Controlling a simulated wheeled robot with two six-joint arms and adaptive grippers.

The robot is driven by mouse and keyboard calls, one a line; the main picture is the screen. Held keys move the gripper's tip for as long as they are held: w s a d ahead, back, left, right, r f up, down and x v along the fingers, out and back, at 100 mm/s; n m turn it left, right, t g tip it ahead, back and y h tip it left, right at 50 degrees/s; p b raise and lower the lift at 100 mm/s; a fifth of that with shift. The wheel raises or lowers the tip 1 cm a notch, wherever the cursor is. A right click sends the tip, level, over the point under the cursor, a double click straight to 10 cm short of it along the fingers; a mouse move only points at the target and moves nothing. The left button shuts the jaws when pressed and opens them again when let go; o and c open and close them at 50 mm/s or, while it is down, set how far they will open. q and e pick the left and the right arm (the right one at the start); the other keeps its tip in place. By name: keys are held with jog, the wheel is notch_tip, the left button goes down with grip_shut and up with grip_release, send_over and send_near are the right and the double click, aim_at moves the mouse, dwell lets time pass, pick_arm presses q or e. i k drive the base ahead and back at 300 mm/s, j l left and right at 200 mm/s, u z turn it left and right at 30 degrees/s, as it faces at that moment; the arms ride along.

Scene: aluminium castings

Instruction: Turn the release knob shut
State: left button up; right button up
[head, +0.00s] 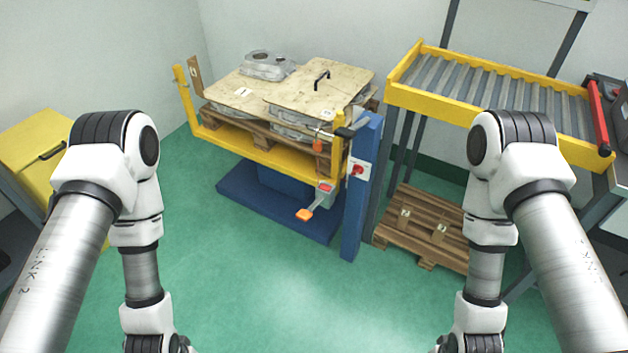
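A small red knob (358,169) sits on a white plate on the blue post (355,215) at the right end of the yellow lift frame (255,150). It looks like the release knob, but its turn position is too small to read. My two arms come in from the left and right and run down out of the picture's bottom edge.
Wooden boards (320,88) and a grey casting (268,65) lie on the lift. An orange pedal (305,214) sticks out low in front. A yellow roller conveyor (440,102) stands at right, above a wooden pallet (425,225). The green floor (280,300) between my arms is clear.

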aim_at(357, 169)
jog(key=i+l+z, duration=0.1)
jog(key=l, duration=0.25)
jog(key=i+l+z, duration=0.1)
jog(key=l, duration=0.25)
jog(key=i+l+z, duration=0.15)
jog(key=i+l, duration=0.15)
